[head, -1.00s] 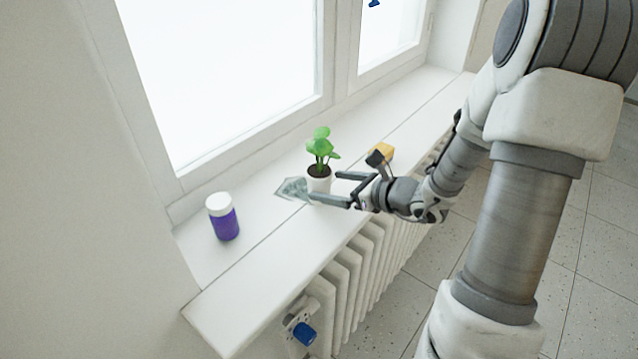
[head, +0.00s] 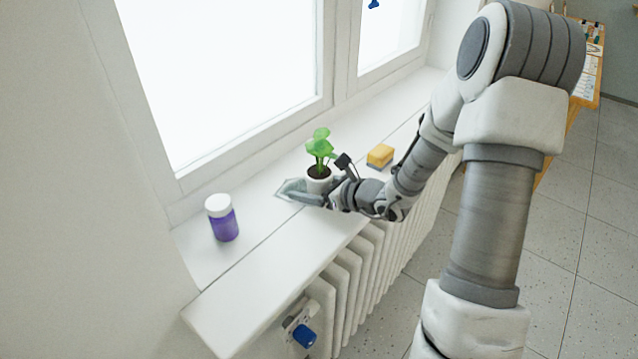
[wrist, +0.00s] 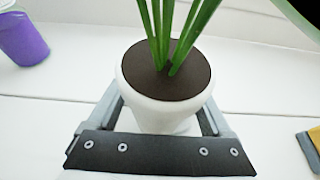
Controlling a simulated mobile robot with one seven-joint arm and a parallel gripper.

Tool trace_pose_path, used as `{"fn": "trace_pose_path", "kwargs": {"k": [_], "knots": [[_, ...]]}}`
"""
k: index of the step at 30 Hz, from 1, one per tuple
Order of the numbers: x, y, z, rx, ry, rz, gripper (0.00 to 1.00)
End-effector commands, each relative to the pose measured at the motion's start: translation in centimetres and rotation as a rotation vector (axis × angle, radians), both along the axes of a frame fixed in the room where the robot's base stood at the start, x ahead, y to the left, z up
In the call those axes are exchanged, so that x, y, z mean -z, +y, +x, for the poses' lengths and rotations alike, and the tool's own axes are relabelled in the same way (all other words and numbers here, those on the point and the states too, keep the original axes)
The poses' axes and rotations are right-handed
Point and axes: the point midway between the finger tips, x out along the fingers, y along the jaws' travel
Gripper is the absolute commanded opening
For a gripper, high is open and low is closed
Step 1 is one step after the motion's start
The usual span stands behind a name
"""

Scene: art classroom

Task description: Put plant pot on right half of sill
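The plant pot (head: 319,184) is a small white pot with dark soil and a green leafy plant. It stands upright around the middle of the white sill (head: 262,284). My gripper (head: 311,192) is low at the pot, reaching in from the right. In the wrist view the pot (wrist: 165,108) sits between the two fingers of my gripper (wrist: 162,112), one on each side below the rim. The fingers look spread; firm contact with the pot is not visible. The pot hides parts of the fingers.
A purple jar with a white lid (head: 222,217) stands on the sill's left part. A yellow sponge-like block (head: 380,155) lies to the pot's right. The window is behind; a radiator (head: 350,275) is below.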

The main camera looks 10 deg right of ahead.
Motion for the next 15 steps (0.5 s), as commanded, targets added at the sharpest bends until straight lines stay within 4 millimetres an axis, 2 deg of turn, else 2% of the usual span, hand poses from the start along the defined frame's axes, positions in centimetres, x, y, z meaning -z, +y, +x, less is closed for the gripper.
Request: {"fn": "trace_pose_path", "kwargs": {"k": [1, 2, 13, 15], "knots": [[-0.01, -0.01, -0.01, 0.000, 0.000, 0.000, 0.73], [-0.01, -0.02, -0.01, 0.000, 0.000, 0.000, 0.68], [-0.02, -0.03, -0.02, 0.000, 0.000, 0.000, 0.01], [-0.02, -0.03, -0.02, 0.000, 0.000, 0.000, 0.00]]}}
